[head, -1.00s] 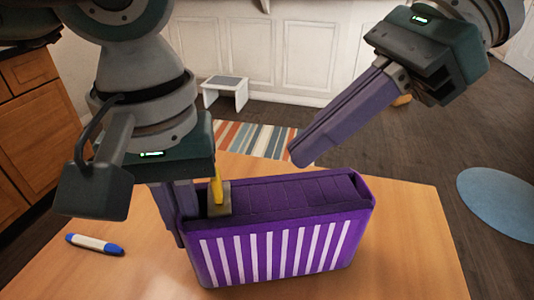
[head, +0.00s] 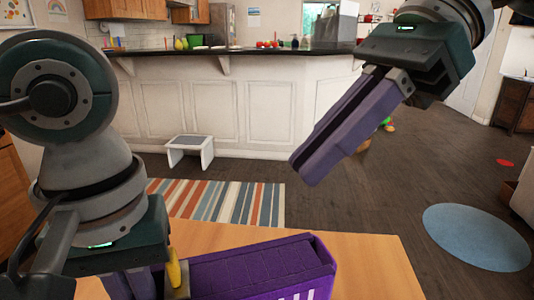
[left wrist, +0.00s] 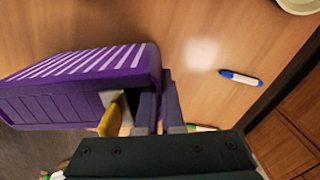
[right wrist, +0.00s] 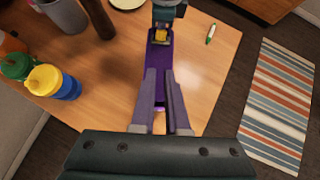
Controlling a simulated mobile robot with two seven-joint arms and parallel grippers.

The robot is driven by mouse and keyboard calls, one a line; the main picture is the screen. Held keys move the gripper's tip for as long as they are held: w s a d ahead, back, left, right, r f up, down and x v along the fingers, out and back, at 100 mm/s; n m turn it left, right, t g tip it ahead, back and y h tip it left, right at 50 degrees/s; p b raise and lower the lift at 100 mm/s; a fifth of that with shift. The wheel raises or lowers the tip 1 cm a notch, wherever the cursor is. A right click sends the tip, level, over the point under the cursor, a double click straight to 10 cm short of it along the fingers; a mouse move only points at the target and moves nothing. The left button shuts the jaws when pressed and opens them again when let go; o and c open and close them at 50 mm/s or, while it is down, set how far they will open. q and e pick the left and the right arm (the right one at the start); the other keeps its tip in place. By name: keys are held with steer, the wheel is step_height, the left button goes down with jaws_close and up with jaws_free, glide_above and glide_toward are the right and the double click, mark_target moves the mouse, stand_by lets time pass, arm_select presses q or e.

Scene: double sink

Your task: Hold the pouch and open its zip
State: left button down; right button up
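The purple pouch with white stripes (head: 265,263) stands upright on the table, cut off by the bottom of the head view. The left wrist view shows its striped side and ridged top (left wrist: 60,108). A yellow zip pull (head: 174,268) on a grey slider sits at the pouch's left end in the head view. My left gripper (left wrist: 160,88) is at that end beside the pull, its fingers close together with the pouch's edge between them; their tips are partly hidden.
A blue-and-white marker (left wrist: 240,77) lies on the wooden table (head: 370,265). Yellow-and-blue (right wrist: 55,82) and green-and-yellow (right wrist: 20,68) containers stand near a table edge in the right wrist view. A striped rug (head: 225,203) and white stool (head: 190,150) are on the floor.

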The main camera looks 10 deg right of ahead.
mark_target(174, 254)
steer(key=shift+o, duration=1.4)
steer(key=a, duration=0.2)
steer(key=a+r, duration=0.1)
steer(key=shift+s+a+r, duration=0.1)
steer(key=shift+s, duration=0.15)
steer(key=shift+o, duration=0.8)
steer(key=shift+a, duration=0.35)
steer(key=shift+o, duration=1.1)
steer(key=x, duration=1.1)
steer(key=shift+a+f, duration=0.25)
steer(key=shift+f, duration=0.05)
jaws_close()
